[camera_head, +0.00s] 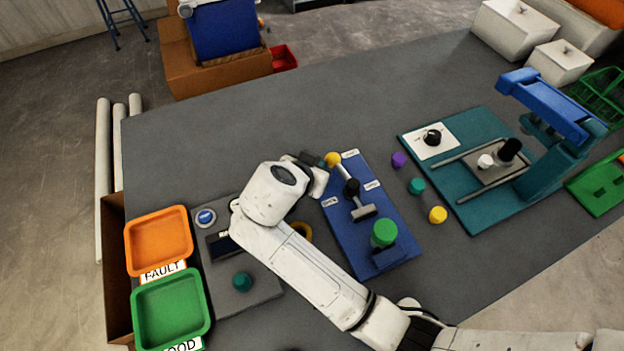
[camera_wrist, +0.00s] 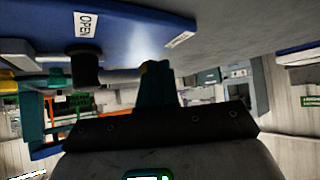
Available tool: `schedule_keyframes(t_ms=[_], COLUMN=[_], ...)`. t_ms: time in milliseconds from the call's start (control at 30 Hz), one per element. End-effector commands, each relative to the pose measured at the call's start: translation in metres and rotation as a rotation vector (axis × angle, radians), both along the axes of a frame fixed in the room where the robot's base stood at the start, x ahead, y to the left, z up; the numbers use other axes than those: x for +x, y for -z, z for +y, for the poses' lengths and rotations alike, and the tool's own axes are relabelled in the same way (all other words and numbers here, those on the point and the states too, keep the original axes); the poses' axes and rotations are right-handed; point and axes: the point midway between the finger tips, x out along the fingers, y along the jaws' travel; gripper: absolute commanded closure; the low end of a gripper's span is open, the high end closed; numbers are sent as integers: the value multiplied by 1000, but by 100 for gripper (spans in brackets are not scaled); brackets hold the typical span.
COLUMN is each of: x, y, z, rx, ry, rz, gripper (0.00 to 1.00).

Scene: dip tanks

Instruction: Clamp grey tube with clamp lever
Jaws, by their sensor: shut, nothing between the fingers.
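The clamp lever (camera_head: 344,173) is a grey rod with a yellow knob (camera_head: 332,159) at its far end and a black pivot (camera_head: 352,187), on a blue board (camera_head: 345,240). A short grey bar (camera_head: 364,212) lies crosswise at its near end; I cannot tell whether it is the grey tube or part of the clamp. My gripper (camera_head: 322,161) is at the knob, its fingers shut with nothing between them. In the wrist view the fingers (camera_wrist: 156,85) are beside the end of the grey lever rod (camera_wrist: 118,76); an OPEN label (camera_wrist: 83,24) shows near the pivot.
A green-topped cylinder (camera_head: 384,233) stands on the board's near end. Purple (camera_head: 398,159), teal (camera_head: 416,186) and yellow (camera_head: 438,214) pieces lie to the right, before a teal press station (camera_head: 440,160). Orange (camera_head: 160,240) and green (camera_head: 170,310) trays are at left.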

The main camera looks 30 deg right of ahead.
Motion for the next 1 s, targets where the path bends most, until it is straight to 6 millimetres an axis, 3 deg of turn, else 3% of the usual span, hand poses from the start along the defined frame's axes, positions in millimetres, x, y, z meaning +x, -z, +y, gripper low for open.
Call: schedule_keyframes(t_ms=[600,1000], x=[14,12], y=[1,0], z=[-46,-62], rx=[1,0], ry=[-2,-3], rz=[-1,-2], gripper=[100,100])
